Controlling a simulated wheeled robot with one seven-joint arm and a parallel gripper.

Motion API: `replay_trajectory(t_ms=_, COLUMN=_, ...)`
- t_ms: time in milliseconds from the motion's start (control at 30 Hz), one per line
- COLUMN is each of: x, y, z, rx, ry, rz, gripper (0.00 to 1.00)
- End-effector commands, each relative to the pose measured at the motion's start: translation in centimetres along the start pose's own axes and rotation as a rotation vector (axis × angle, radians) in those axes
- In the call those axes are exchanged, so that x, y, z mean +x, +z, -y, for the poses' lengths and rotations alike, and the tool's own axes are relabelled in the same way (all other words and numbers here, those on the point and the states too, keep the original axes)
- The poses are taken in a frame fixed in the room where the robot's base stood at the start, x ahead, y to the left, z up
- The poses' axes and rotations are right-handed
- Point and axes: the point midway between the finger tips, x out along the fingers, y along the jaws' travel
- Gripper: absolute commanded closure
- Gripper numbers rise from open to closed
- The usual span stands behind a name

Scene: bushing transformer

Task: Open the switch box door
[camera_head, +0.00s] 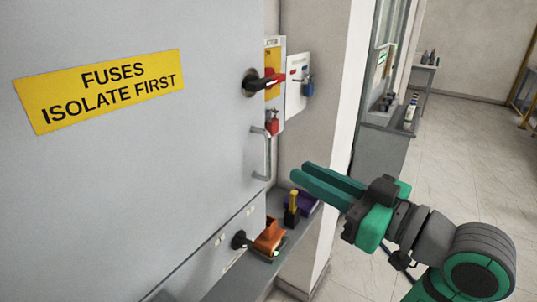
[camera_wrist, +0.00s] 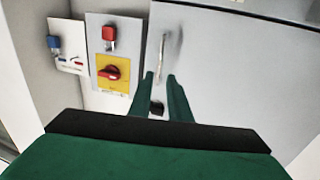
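The grey switch box door (camera_head: 130,170) fills the left of the head view and bears a yellow "FUSES ISOLATE FIRST" label. It appears shut. Its metal bar handle (camera_head: 261,153) stands near the right edge; in the wrist view the handle (camera_wrist: 160,55) shows just beyond the fingertips. My gripper (camera_head: 303,172) is open and empty, to the right of the handle and apart from it in the head view. In the wrist view my gripper (camera_wrist: 160,78) has its two green fingers apart, with the handle lined up roughly between them.
A red rotary switch (camera_wrist: 113,70) and a red padlock (camera_wrist: 109,36) are beside the door. A blue padlock (camera_head: 308,87) hangs on a white panel. Below are a black knob (camera_head: 239,240), an orange item (camera_head: 270,237) and a purple item (camera_head: 306,203). Floor at right is clear.

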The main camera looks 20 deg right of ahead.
Motion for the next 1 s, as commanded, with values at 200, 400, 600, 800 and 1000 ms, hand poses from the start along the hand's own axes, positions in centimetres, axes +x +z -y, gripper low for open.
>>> replay_trajectory(t_ms=200, x=1.8, y=-0.1, z=0.1, rx=-0.004, ry=-0.005, rz=0.005, gripper=0.83)
replay_trajectory(t_ms=400, x=5.4, y=-0.1, z=0.2, rx=-0.003, ry=-0.005, rz=0.004, gripper=0.83)
replay_trajectory(t_ms=600, x=8.5, y=-0.1, z=0.1, rx=-0.003, ry=-0.003, rz=0.003, gripper=0.83)
replay_trajectory(t_ms=800, x=10.3, y=-0.1, z=0.1, rx=-0.002, ry=-0.002, rz=0.002, gripper=0.83)
replay_trajectory(t_ms=1000, x=10.7, y=-0.1, z=0.0, rx=-0.002, ry=0.0, rz=0.002, gripper=0.83)
